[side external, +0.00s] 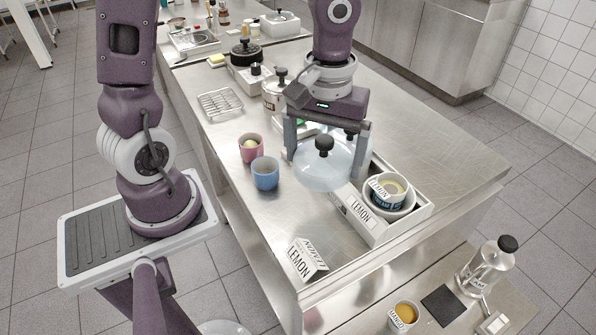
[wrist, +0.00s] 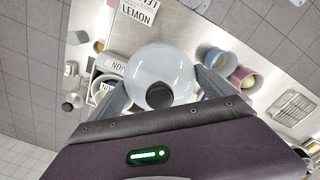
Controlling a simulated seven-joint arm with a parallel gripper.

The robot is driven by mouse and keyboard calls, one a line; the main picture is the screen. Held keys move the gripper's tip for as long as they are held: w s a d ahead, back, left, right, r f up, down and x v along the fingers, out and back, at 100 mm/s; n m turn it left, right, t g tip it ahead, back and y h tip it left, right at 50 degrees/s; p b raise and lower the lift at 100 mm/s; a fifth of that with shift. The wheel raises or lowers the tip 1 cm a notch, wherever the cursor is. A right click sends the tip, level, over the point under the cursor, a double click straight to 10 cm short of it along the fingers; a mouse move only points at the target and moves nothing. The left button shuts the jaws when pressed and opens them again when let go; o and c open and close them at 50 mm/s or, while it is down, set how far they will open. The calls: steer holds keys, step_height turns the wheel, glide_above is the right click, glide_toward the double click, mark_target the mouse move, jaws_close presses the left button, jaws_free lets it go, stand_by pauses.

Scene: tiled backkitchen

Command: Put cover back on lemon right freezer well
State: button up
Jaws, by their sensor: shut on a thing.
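A clear round cover with a black knob (side external: 322,172) is held between the two fingers of my gripper (side external: 327,152), above the worktop. In the wrist view the cover (wrist: 160,65) fills the space between the fingers. The cover and gripper hide much of the box's left part.
Pink (side external: 250,148) and blue (side external: 265,173) cups stand left of the cover. A LEMON tent card (side external: 307,259) stands near the front edge. A wire rack (side external: 220,103) lies further back. A lower surface holds a glass press (side external: 487,268) and a yellow-filled cup (side external: 403,317). The worktop's right side is clear.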

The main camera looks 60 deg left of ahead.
mark_target(391, 189)
steer(key=w+d, duration=0.2)
steer(key=w, duration=0.1)
steer(key=w+d+r, duration=0.1)
steer(key=w+d, duration=0.1)
steer(key=w, duration=0.2)
steer(key=w+d, duration=0.2)
steer(key=w, duration=0.1)
steer(key=shift+w+d+r, duration=0.15)
steer(key=shift+w, duration=0.05)
steer(key=shift+w+d, duration=0.25)
steer(key=shift+w, duration=0.05)
steer(key=shift+f, duration=3.15)
steer(key=shift+f, duration=0.15)
steer(key=o, duration=1)
steer(key=shift+o, duration=0.2)
